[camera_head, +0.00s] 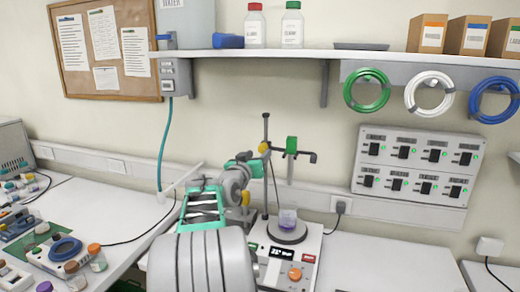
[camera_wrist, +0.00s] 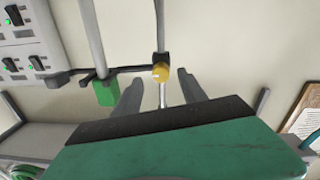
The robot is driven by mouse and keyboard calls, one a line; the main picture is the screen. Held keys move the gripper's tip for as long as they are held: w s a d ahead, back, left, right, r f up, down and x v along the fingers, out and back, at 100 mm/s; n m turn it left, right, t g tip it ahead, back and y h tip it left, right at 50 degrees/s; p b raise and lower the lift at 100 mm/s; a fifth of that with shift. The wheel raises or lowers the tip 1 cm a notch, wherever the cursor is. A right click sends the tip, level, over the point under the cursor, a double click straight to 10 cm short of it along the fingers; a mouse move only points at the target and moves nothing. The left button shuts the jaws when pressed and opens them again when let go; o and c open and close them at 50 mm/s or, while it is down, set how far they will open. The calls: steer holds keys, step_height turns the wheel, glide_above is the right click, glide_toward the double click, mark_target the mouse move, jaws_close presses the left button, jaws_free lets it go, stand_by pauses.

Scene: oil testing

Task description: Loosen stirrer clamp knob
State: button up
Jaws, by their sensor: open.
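The yellow clamp knob (camera_wrist: 160,72) sits on a black clamp on the upright metal rod in the wrist view. It also shows near the top of the stand in the head view (camera_head: 263,147). My gripper (camera_wrist: 162,80) is open, with one finger on each side of the knob in the picture. The knob appears close to the fingertips; I cannot tell whether they touch it. A dark arm joins the clamp to the green stirrer head (camera_wrist: 107,92), which shows left of the fingers. In the head view my arm reaches toward the stand and hides part of it.
A beaker (camera_head: 288,219) stands on the hotplate (camera_head: 297,254) below the stirrer. A shelf (camera_head: 330,54) with bottles and boxes runs above. A switch panel (camera_head: 418,165) is on the wall at right. The bench right of the hotplate is clear.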

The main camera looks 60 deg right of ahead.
mark_target(263, 148)
steer(key=shift+w+d+p, duration=0.2)
steer(key=shift+d+p, duration=0.1)
steer(key=shift+d, duration=1.05)
jaws_close()
